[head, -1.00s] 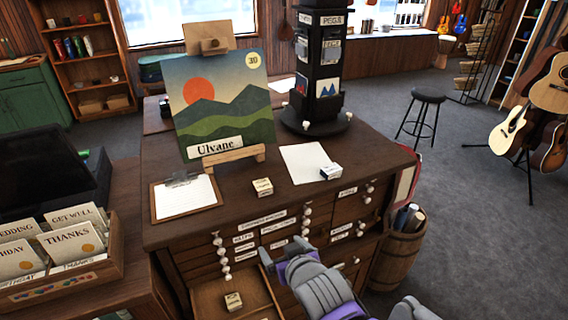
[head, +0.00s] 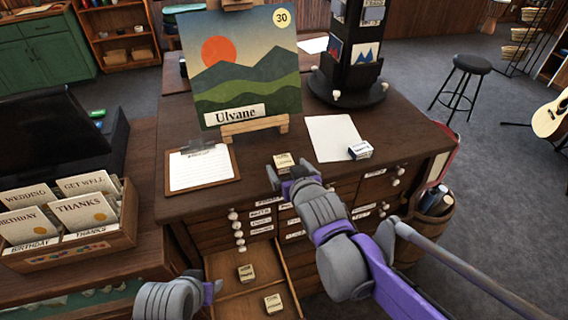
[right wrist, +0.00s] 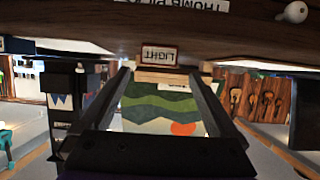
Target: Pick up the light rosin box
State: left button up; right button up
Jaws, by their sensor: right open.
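A small cream box (head: 283,160) sits on the wooden cabinet top near its front edge. In the right wrist view, which is upside down, its label (right wrist: 158,54) reads LIGHT. My right gripper (head: 289,174) is open and empty, just in front of this box. In the right wrist view the box shows beyond and between the fingertips, apart from them. Part of my left gripper (head: 182,299) shows at the bottom left, and its fingers cannot be made out clearly.
An open drawer (head: 228,300) below holds two similar small boxes (head: 245,272). A clipboard (head: 202,168), a painting on an easel (head: 240,70) and a dark display stand (head: 347,90) surround the box.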

aim_at(285, 163)
jog(key=x, duration=0.5)
jog(key=shift+d+f, duration=0.15)
jog(key=shift+f, duration=0.1)
jog(key=shift+s, duration=0.1)
jog(key=shift+c, duration=0.9)
jog(key=c, duration=1.2)
jog(key=shift+c, duration=0.2)
